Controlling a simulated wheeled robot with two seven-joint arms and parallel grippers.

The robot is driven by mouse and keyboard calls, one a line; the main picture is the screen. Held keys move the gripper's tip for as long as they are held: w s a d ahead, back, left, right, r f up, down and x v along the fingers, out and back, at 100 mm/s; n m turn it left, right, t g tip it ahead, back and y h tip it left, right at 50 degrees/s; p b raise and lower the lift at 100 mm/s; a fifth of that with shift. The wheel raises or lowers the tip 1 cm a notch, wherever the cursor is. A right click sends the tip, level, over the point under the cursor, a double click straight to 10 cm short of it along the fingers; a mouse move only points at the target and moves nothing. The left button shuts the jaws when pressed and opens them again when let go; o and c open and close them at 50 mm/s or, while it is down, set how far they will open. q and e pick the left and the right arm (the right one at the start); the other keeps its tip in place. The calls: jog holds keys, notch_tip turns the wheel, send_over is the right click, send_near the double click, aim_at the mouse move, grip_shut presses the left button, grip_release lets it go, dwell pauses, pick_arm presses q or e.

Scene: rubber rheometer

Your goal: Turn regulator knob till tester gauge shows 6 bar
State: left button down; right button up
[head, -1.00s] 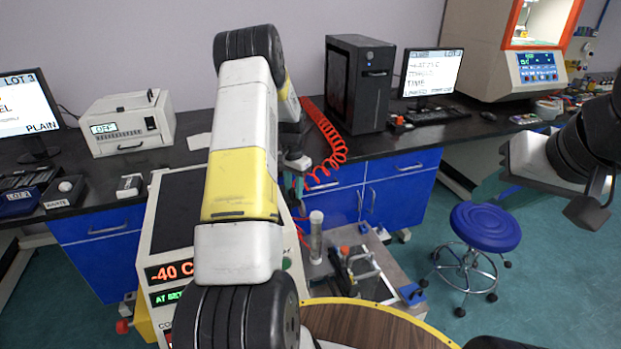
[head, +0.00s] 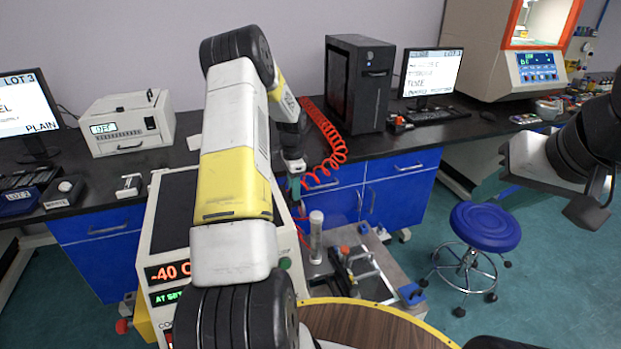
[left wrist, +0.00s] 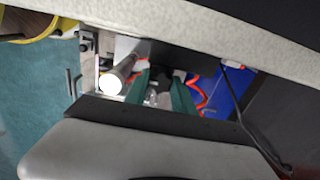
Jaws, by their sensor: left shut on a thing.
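My left gripper (head: 296,186) reaches down behind the white and yellow links of my left arm, beside the red coiled hose. In the left wrist view its two green fingers (left wrist: 160,92) are close around a small dark part, apparently the regulator knob (left wrist: 159,83). Most of the knob is hidden between the fingers. I cannot make out the tester gauge or its reading in either view. My right gripper (head: 490,182) is at the right, over the floor and away from the regulator; its opening does not show clearly.
The red coiled hose (head: 335,140) hangs in front of the blue cabinets. A cold tester (head: 165,215) showing -40 C stands at the left. A blue stool (head: 485,226) is at the right.

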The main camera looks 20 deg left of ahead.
dwell(0.3)
pick_arm(q)
jog(key=c, duration=1.1)
grip_release()
jog(key=shift+o, duration=0.2)
jog(key=shift+r, duration=0.1)
notch_tip(320, 180, up, 8)
jog(key=shift+f, duration=0.15)
